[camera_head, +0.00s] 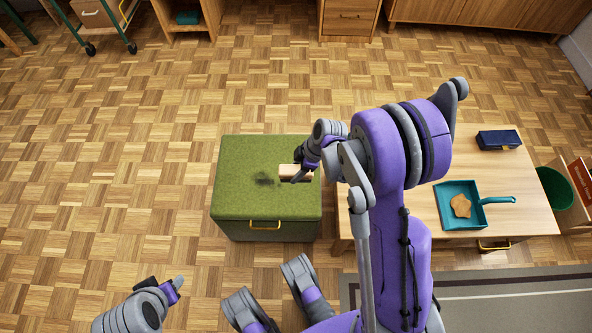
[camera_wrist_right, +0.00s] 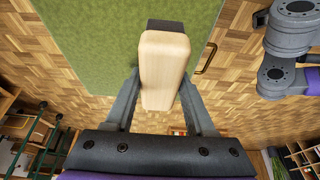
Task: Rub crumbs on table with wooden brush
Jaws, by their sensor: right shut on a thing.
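My right gripper (camera_head: 306,170) is shut on the wooden brush (camera_head: 288,171), a pale block held over the right side of a green box-like top (camera_head: 240,200). In the right wrist view the brush (camera_wrist_right: 165,70) sits between the two fingers (camera_wrist_right: 160,98), with a dark part at its far end. I cannot tell whether it touches the green top. A dark patch lies left of the brush; I cannot tell whether it is shadow. No crumbs can be made out. The wooden table (camera_head: 524,215) stands at right, partly behind my arm. My left gripper (camera_head: 172,286) is at lower left, its jaws unclear.
On the table are a teal dustpan (camera_head: 476,217) with a brown, irregular piece (camera_head: 461,206) in it, and a dark blue box (camera_head: 499,140). A green bin (camera_head: 555,188) stands beyond the table's right edge. Parquet floor left of the green box is clear.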

